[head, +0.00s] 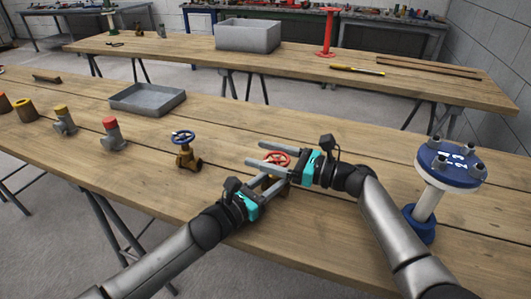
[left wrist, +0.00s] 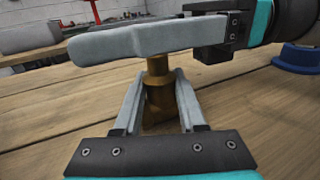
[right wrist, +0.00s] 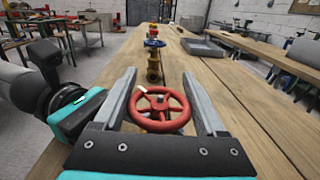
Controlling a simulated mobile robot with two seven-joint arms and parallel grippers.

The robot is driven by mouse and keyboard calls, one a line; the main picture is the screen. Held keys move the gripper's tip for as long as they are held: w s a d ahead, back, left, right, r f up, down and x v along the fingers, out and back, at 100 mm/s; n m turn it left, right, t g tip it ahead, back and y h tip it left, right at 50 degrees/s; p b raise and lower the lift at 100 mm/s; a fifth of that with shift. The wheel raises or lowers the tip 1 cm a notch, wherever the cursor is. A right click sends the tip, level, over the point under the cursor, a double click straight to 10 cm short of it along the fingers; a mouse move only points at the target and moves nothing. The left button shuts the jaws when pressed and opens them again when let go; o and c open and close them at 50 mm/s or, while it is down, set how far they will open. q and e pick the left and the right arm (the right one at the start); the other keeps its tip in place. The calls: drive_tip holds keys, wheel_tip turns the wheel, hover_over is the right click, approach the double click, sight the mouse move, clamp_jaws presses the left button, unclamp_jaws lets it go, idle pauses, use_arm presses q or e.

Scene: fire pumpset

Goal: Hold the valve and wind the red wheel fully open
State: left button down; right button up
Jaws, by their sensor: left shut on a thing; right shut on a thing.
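The valve with the red wheel (head: 277,157) stands on the near table, its wheel lying flat on top. Its brass body (left wrist: 158,98) stands upright between the fingers of my left gripper (left wrist: 157,82), which is shut on it below the wheel. My right gripper (head: 257,153) comes in from the right, higher up, with a finger on each side of the red wheel, shut on its rim. The right wrist view shows the wheel's spokes and hub (right wrist: 159,106). My grippers hide most of the brass body in the head view.
A blue-wheeled brass valve (head: 185,148) stands left of my grippers. Red-capped (head: 113,134) and yellow-capped fittings (head: 64,121) and a grey tray (head: 147,98) are further left. A blue flanged stand (head: 450,165) is at the right. Bare tabletop lies behind my grippers.

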drive_tip(key=shift+s+f+n+g+y, duration=0.15)
drive_tip(key=shift+n+g+y, duration=0.25)
drive_tip(key=shift+n+g, duration=0.85)
drive_tip(key=shift+g, duration=0.65)
drive_tip(key=shift+s+n+g, duration=0.1)
drive_tip(key=shift+n+g, duration=0.35)
drive_tip(key=shift+g, duration=0.25)
drive_tip(key=shift+s+n+g, duration=0.25)
drive_tip(key=shift+n+g, duration=0.05)
drive_tip(key=shift+g, duration=0.1)
drive_tip(key=o, duration=1.3)
drive_tip(key=shift+s+d, duration=0.1)
drive_tip(key=shift+d, duration=3.65)
